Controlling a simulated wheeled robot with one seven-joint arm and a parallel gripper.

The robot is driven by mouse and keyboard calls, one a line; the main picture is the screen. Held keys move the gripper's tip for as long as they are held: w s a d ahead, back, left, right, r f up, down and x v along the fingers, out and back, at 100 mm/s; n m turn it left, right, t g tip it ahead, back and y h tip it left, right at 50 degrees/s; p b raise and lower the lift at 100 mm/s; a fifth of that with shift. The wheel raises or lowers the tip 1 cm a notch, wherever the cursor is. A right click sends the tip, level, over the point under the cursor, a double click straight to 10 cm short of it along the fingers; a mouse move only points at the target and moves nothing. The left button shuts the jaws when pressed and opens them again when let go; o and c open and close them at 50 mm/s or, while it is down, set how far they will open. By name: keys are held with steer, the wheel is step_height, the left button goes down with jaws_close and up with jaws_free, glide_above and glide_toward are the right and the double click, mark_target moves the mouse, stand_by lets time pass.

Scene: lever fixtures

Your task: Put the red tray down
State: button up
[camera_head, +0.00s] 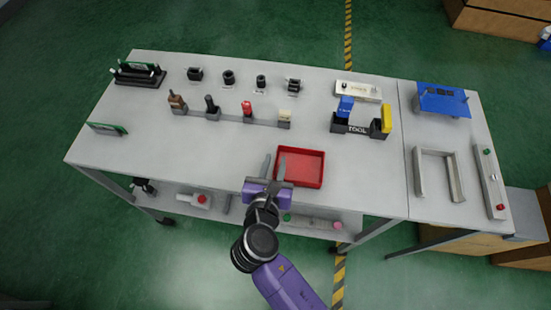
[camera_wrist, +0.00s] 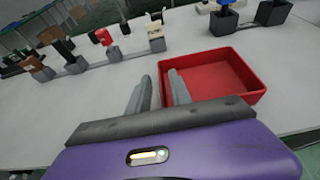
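The red tray (camera_head: 304,166) sits flat on the light grey table near its front edge, right of my gripper. It is empty. It also shows in the wrist view (camera_wrist: 218,78), at the right of the fingers. My gripper (camera_head: 274,164) is at the tray's left side, with its two fingers apart. In the wrist view my gripper (camera_wrist: 159,82) has one finger left of the tray's left wall and the other over the inner side. A gap shows between the fingers and that wall, and I cannot tell whether either finger touches it.
A row of lever fixtures (camera_head: 247,110) stands behind the tray.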

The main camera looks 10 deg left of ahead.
steer(key=v, duration=1)
steer(key=shift+s, duration=0.15)
steer(key=shift+r, duration=0.1)
steer(key=s+d+f+m+g+y, duration=0.1)
steer(key=s+d+f+m, duration=0.2)
steer(key=s+d+m, duration=0.35)
steer(key=s+d+f+m+g+y, duration=0.1)
steer(key=s+d+f+m+y, duration=0.2)
steer(key=d+m, duration=0.55)
steer(key=s+d+r+m+t+h, duration=0.1)
steer(key=s+d+r+m, duration=0.4)
steer(key=r+m, duration=0.3)
steer(key=s+d+r+m+t+h, duration=0.2)
steer(key=s+d+r+m, duration=0.3)
steer(key=r+m, duration=0.3)
steer(key=s+m, duration=0.1)
steer(key=m, duration=0.3)
steer(key=shift+s+m+h, duration=0.3)
steer(key=shift+s, duration=0.1)
steer(key=shift+d+r, duration=0.1)
